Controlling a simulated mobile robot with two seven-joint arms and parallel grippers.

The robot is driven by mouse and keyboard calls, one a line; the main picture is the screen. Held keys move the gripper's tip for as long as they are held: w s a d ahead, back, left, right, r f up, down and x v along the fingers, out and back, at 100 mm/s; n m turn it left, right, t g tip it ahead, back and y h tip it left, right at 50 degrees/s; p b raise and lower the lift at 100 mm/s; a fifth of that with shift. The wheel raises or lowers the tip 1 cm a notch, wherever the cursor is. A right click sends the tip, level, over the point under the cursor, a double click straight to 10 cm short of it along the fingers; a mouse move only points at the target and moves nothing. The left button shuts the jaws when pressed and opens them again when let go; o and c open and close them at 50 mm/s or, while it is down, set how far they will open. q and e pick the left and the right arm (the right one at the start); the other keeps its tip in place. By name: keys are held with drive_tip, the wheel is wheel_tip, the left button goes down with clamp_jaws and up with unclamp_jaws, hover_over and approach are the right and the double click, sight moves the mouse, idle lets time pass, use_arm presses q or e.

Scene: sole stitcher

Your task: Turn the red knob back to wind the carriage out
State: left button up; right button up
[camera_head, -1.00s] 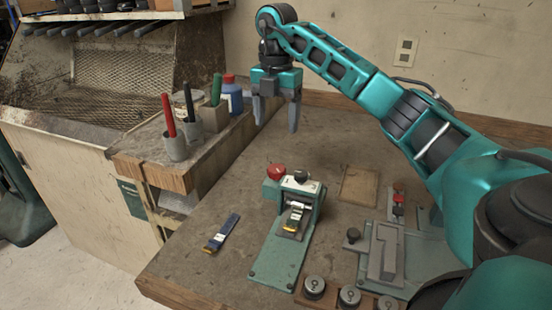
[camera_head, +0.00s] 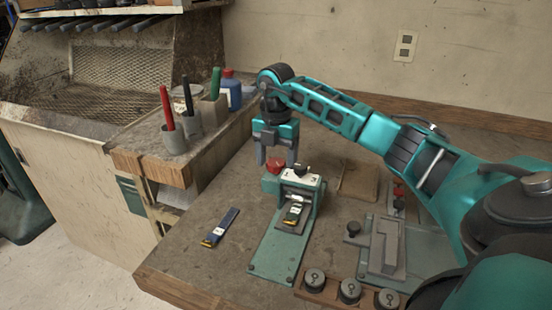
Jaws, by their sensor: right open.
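The sole stitcher is a small green machine (camera_head: 277,250) on the bench, with a long base plate and a white-topped head. Its red knob (camera_head: 275,167) is at the head's back left, and a black knob (camera_head: 302,170) is beside it. A carriage (camera_head: 291,224) carrying a dark piece with a yellow end sits under the head's front. My right gripper (camera_head: 276,162) is open and points down, its fingertips at the red knob, one on each side of it in the picture. Whether they touch it I cannot tell. My left gripper is out of view.
A blue strip with a yellow end (camera_head: 221,228) lies left of the machine. A grey fixture (camera_head: 386,245) stands to the right, and several round weights sit in a wooden rack (camera_head: 322,289) in front. Cups with pens (camera_head: 175,139) stand on the left ledge.

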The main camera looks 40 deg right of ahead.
drive_tip(key=shift+c, duration=0.3)
drive_tip(key=shift+c, duration=0.8)
drive_tip(key=c, duration=0.8)
